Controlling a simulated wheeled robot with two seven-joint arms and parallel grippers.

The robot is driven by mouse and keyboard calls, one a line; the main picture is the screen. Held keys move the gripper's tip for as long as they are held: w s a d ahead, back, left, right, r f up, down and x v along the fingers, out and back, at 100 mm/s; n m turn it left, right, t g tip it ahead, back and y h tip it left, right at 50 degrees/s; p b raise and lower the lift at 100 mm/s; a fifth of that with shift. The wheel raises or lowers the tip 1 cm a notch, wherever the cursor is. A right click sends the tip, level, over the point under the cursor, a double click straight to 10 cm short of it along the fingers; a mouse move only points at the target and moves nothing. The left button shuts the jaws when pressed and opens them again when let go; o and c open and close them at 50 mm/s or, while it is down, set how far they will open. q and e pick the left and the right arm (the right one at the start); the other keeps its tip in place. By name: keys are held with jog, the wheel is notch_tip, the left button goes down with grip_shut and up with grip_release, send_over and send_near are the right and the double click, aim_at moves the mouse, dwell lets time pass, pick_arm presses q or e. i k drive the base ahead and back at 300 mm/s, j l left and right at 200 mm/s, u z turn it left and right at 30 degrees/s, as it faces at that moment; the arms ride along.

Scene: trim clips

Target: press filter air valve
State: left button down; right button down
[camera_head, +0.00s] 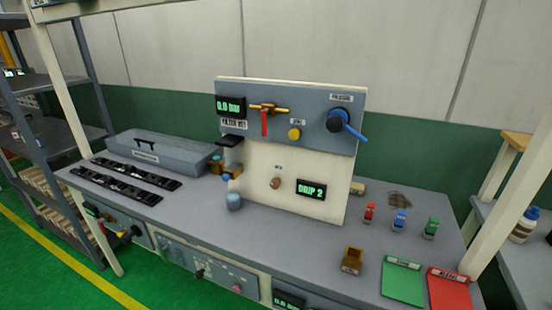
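A white stand with a grey upper panel (300,132) rises from the back of the workbench. At the panel's left, a brass valve with a red handle (264,122) sits beside a display (230,106) reading 0.0 bar. The red handle hangs down. A label below the display seems to start with "FILTER"; the rest is too small to read surely. A yellow knob (294,133) is right of the red handle. A black round knob with a blue lever (342,122) is at the panel's right. Neither of my grippers is in view.
A lower display (311,190) reads DRIP 2. Small red, blue and green items (400,221), a brown box (352,260), and green (403,282) and red trays (449,289) are at right.

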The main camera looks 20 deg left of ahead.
aim_at(264, 112)
jog(key=k+u, duration=0.1)
jog(key=u, duration=0.35)
jog(key=k+j+u, duration=0.1)
jog(key=u, duration=0.3)
